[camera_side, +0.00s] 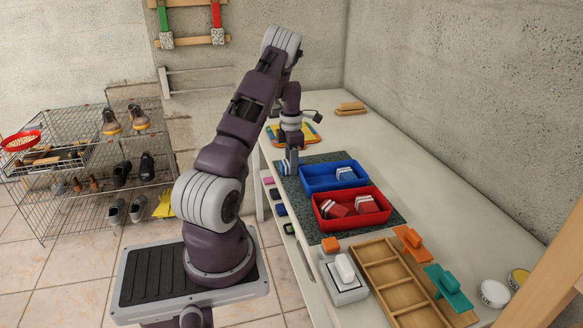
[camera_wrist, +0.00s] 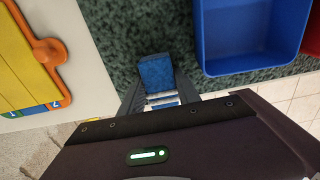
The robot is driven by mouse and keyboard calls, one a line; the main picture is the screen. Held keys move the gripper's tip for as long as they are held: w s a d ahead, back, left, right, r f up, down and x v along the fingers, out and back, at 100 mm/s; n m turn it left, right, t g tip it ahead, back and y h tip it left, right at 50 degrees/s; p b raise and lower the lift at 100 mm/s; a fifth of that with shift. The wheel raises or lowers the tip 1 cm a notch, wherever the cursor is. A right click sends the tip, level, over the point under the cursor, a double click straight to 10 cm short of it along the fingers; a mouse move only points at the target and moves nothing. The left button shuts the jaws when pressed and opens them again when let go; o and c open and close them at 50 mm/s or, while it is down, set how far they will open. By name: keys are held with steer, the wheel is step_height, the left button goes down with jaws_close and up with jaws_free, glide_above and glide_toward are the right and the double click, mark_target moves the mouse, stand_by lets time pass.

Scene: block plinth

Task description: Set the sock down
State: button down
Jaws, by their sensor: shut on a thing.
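A blue sock with white stripes (camera_wrist: 156,74) is between the two fingers of my gripper (camera_wrist: 160,88) in the wrist view. The gripper is shut on it. In the side view my gripper (camera_side: 290,160) points down over the left part of the dark speckled mat (camera_side: 306,160), left of the blue bin (camera_side: 318,183). I cannot tell whether the held sock touches the mat. A blue and white folded piece (camera_side: 346,174) lies inside the blue bin. The red bin (camera_side: 326,220), in front of the blue one, holds red and white pieces (camera_side: 366,204).
A yellow board with an orange knob (camera_wrist: 30,65) lies left of the mat. A wooden divided tray (camera_side: 372,261), an orange holder (camera_side: 411,243), a teal holder (camera_side: 449,288) and a white-topped box (camera_side: 344,277) stand at the near end.

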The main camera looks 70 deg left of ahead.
step_height(320, 180, up, 9)
steer(key=shift+r, duration=0.15)
steer(key=w+d+m, duration=0.1)
steer(key=d+m, duration=0.1)
steer(key=m, duration=1.5)
glide_toward(319, 177)
steer(key=s+d+r, duration=0.2)
steer(key=d+r, duration=0.2)
steer(key=shift+m, duration=0.5)
steer(key=f, duration=1)
steer(key=shift+d+f, duration=0.2)
steer(key=shift+d, duration=0.1)
steer(key=shift+f, duration=0.15)
steer(key=c, duration=1.1)
jaws_free()
steer(key=shift+c, duration=0.2)
